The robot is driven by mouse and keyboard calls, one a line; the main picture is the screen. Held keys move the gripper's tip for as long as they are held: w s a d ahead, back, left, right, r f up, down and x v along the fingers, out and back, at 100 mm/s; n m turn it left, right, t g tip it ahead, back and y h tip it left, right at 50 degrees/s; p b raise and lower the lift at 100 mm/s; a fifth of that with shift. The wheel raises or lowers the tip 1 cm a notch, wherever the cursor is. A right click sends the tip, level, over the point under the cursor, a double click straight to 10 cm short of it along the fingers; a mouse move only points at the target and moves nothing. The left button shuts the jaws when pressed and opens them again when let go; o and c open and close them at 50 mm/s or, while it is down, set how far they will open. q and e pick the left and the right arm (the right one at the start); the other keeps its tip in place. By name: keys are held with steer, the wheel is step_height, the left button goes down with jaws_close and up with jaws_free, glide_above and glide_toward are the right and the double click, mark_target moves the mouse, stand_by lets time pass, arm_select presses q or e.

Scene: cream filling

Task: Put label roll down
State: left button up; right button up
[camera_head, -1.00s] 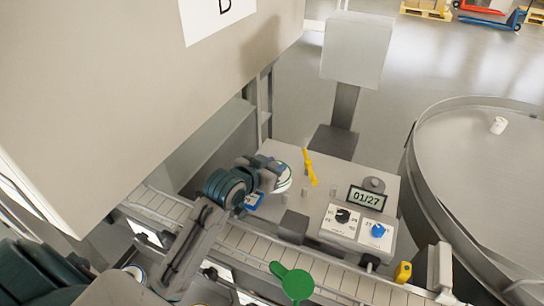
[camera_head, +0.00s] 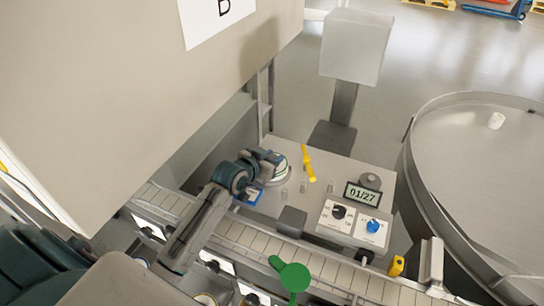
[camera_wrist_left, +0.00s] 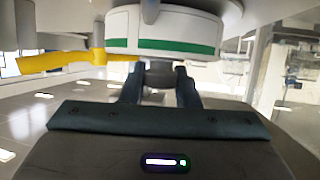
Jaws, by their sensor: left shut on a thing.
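The label roll (camera_head: 282,169) is a white disc with a green stripe, at the far left part of the grey machine top in the head view. My left gripper (camera_head: 273,160) is at its left side, shut on it and partly covering it. In the left wrist view the label roll (camera_wrist_left: 165,32) shows from the side, with a green band along its white rim, just beyond the fingers of my left gripper (camera_wrist_left: 160,88). I cannot tell whether the roll's underside touches anything. My right gripper is not in view.
A yellow lever (camera_head: 308,164) and small metal posts stand right of the roll. A display reading 01/27 (camera_head: 363,195) and a knob panel (camera_head: 352,220) are farther right. A conveyor (camera_head: 260,243) runs along the front, and a large round table (camera_head: 470,160) stands at right.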

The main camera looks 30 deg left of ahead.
arm_select(q)
steer(key=shift+f, duration=0.2)
steer(key=o, duration=1.1)
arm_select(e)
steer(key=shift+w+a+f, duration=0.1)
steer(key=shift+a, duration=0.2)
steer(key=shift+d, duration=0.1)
arm_select(q)
steer(key=shift+r, duration=0.2)
steer(key=shift+s, duration=0.2)
steer(key=b+v, duration=0.2)
steer(key=v, duration=0.8)
steer(key=shift+s+a+r, duration=0.1)
steer(key=shift+s+r, duration=0.1)
steer(key=shift+s, duration=0.1)
steer(key=shift+s+r, duration=0.2)
steer(key=shift+s, duration=0.15)
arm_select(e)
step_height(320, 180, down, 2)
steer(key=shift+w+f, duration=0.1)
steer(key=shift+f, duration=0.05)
